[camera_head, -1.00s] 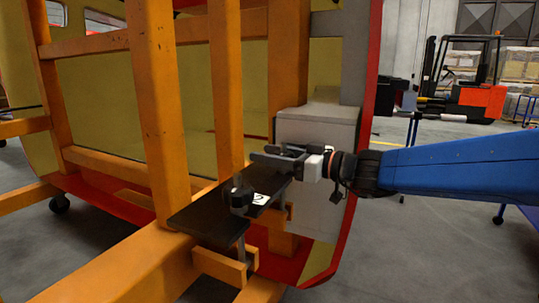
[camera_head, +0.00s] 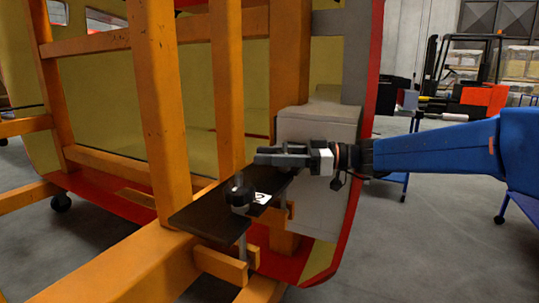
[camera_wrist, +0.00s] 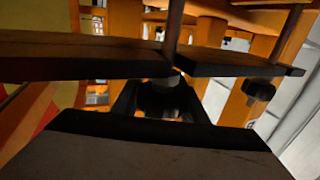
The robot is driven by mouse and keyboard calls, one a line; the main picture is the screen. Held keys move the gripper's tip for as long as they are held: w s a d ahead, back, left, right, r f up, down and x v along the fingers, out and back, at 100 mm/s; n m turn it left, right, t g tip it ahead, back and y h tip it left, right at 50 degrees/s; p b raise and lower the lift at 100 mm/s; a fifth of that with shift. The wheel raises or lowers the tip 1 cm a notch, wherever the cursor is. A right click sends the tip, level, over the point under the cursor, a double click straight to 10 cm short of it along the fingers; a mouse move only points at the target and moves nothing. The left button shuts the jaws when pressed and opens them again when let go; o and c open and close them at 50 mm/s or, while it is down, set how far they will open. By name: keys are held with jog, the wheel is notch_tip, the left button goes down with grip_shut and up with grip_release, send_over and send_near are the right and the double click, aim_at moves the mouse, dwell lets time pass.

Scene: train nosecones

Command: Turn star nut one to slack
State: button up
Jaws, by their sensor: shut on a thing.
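A dark plate (camera_head: 205,218) is fixed to the orange frame. A black star nut (camera_head: 240,192) stands on its front part, clear of my gripper. A dark star nut also shows at the right in the wrist view (camera_wrist: 259,91). My gripper (camera_head: 262,156) is at the far end of the plate, coming in from the right. In the wrist view, its fingers (camera_wrist: 160,100) are around the end of a thin rod, shut on a star nut (camera_wrist: 165,79). That nut is mostly hidden by the fingers, and the head view does not show it clearly.
Orange uprights (camera_head: 155,110) stand close to the left of my gripper. A grey box (camera_head: 325,130) is right behind it, beside the red-edged shell (camera_head: 372,60). A forklift (camera_head: 485,95) is far back. Open floor (camera_head: 430,240) lies to the right.

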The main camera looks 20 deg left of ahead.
jog(key=n+g+h, duration=0.1)
jog(key=n+g, duration=0.1)
jog(key=g, duration=0.1)
jog(key=s+n+g+h, duration=0.1)
jog(key=g, duration=0.1)
jog(key=shift+d+n+h, duration=0.25)
jog(key=shift+n+h, duration=0.05)
jog(key=shift+s+d+n+g+h, duration=0.15)
jog(key=shift+n+g+h, duration=0.45)
jog(key=shift+g+h, duration=0.05)
jog(key=shift+s+d+n+g+h, duration=0.1)
jog(key=shift+d+n+g+h, duration=0.05)
jog(key=shift+n+g+h, duration=0.5)
jog(key=shift+s+d+n+g+h, duration=0.15)
jog(key=shift+n+g+h, duration=0.4)
jog(key=shift+g+h, duration=0.15)
jog(key=o, duration=1)
jog(key=shift+o, duration=0.2)
notch_tip(320, 180, up, 10)
